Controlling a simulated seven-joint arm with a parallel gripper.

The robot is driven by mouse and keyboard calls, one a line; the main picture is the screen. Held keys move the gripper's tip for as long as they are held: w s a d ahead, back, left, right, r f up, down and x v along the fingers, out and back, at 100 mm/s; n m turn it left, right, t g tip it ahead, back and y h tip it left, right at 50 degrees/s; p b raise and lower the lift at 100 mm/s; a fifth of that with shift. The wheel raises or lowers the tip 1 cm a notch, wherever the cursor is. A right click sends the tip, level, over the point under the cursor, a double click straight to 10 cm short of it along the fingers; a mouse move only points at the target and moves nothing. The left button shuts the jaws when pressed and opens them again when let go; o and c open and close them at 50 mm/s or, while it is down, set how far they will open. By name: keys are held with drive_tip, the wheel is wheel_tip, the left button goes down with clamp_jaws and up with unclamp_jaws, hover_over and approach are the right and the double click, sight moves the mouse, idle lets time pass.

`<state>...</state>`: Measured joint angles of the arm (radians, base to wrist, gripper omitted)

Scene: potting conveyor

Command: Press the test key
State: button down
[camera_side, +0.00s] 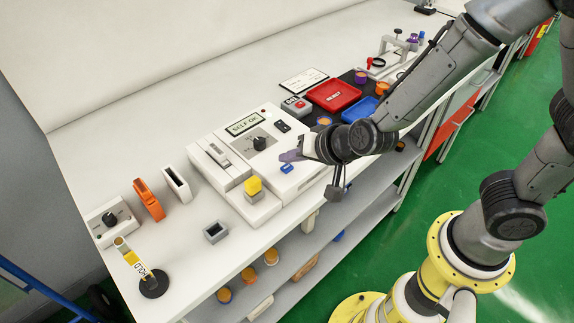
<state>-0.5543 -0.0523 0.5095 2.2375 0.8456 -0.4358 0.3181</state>
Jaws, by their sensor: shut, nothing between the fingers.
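A white tester (226,146) stands in the middle of the bench, with a display (245,124) reading "SELF OK". A black knob (260,143), a black switch (282,126) and a small blue key (287,169) are on its top. No label shows which part is the test key; the blue one looks like a key. My gripper (287,156) is shut and empty, over the right part of the tester, close above the blue key. I cannot tell whether it touches the panel. My wrist hides the tester's right edge.
A yellow block (253,186) sits on the tester's front end. A grey square socket (215,232), an orange holder (148,199) and a "HOLD" post (134,258) stand left. A red tray (333,95), blue tray (359,110) and red-button box (296,107) lie behind.

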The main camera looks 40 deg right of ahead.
sight(291, 168)
drive_tip(key=shift+r, duration=0.1)
drive_tip(key=shift+r, duration=2.45)
drive_tip(key=shift+w+d+r, duration=0.1)
drive_tip(key=shift+w+d, duration=0.05)
drive_tip(key=shift+d, duration=0.15)
drive_tip(key=s+d+r+n+t+y, duration=0.15)
drive_tip(key=d+r, duration=0.25)
drive_tip(key=r, duration=0.4)
drive_tip(key=s+d+r+t, duration=0.2)
drive_tip(key=d+r, duration=0.2)
drive_tip(key=r, duration=0.3)
drive_tip(key=s+d+f+n+g+h, duration=0.1)
drive_tip(key=s+d+f+n+g, duration=0.2)
drive_tip(key=s, duration=0.5)
drive_tip(key=s+d+f+n+g+h, duration=0.1)
drive_tip(key=s+d+f+n+g, duration=0.2)
drive_tip(key=s, duration=0.6)
drive_tip(key=shift+s+f+g, duration=0.15)
drive_tip(key=shift+f+g, duration=0.15)
drive_tip(key=shift+g, duration=0.25)
